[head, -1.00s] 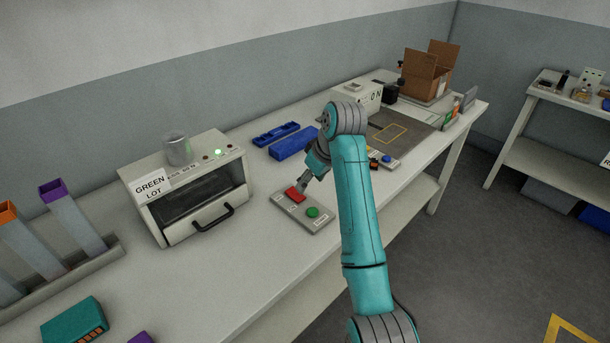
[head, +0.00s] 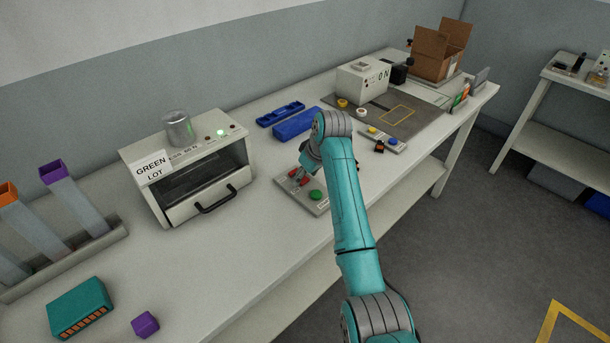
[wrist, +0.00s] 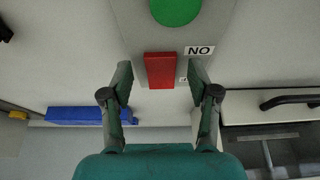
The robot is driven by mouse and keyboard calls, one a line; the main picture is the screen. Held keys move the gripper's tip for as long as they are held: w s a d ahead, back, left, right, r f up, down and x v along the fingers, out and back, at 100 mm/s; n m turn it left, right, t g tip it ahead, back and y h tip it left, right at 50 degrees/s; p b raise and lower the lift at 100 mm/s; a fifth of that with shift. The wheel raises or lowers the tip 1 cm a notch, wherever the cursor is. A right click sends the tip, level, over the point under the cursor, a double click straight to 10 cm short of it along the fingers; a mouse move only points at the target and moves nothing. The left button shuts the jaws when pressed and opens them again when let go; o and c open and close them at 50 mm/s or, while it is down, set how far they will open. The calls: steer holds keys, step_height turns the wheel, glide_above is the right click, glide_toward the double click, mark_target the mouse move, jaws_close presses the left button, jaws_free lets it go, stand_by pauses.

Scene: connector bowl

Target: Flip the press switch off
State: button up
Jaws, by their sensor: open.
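A grey switch panel (head: 322,208) lies on the bench with a red block-shaped control (head: 293,174) and a round green button (head: 316,195). In the wrist view the red control (wrist: 160,70) sits between my open fingertips, with the green button (wrist: 175,8) beyond it at the top. Whether the fingers touch the panel cannot be told.
A white oven (head: 190,172) labelled GREEN LOT, with a metal cup (head: 178,130) on top, stands left of the panel. Blue trays (head: 297,124) lie behind. A white box (head: 362,82) marked "ON" and a smaller button panel (head: 383,139) are farther right.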

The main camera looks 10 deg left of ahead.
steer(key=shift+f, duration=0.15)
steer(key=shift+c, duration=0.2)
jaws_close()
steer(key=shift+w+a+r+g+h, duration=0.1)
steer(key=shift+a+r+g+h, duration=0.15)
steer(key=shift+g+h, duration=0.2)
steer(key=shift+w+a+g+h, duration=0.1)
steer(key=shift+g+h, duration=0.35)
steer(key=shift+h, duration=0.3)
steer(key=shift+r, duration=0.1)
steer(key=shift+o, duration=0.2)
jaws_free()
